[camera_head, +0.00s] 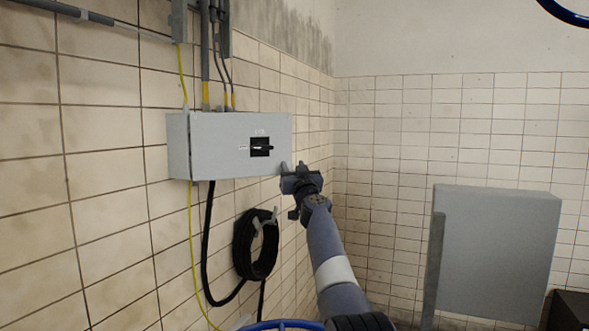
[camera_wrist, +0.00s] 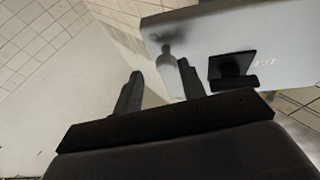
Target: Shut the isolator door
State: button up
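The isolator (camera_head: 178,145) is a grey box on the left tiled wall. Its door (camera_head: 220,150) carries a black rotary switch (camera_head: 261,147). The door's face looks turned away from the wall's line, seemingly ajar, with its free edge at the right; the inside is hidden. My gripper (camera_head: 294,172) is at the door's lower right corner, fingers apart and empty. In the wrist view the door (camera_wrist: 285,45) fills the upper right. One finger overlaps its face near the left edge and the other lies beyond that edge. I cannot tell whether they touch.
A coiled black cable (camera_head: 257,245) hangs on the wall below the box. Conduits (camera_head: 206,55) enter the box from above. A grey panel (camera_head: 495,245) stands at the right, with a dark box (camera_head: 572,310) beside it. The space between the isolator and the panel is open.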

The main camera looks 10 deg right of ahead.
jog(key=shift+o, duration=1.2)
jog(key=shift+d, duration=0.3)
jog(key=shift+a, duration=0.15)
jog(key=d+b+v, duration=0.1)
jog(key=b+v, duration=1)
jog(key=b, duration=0.3)
jog(key=shift+s, duration=0.25)
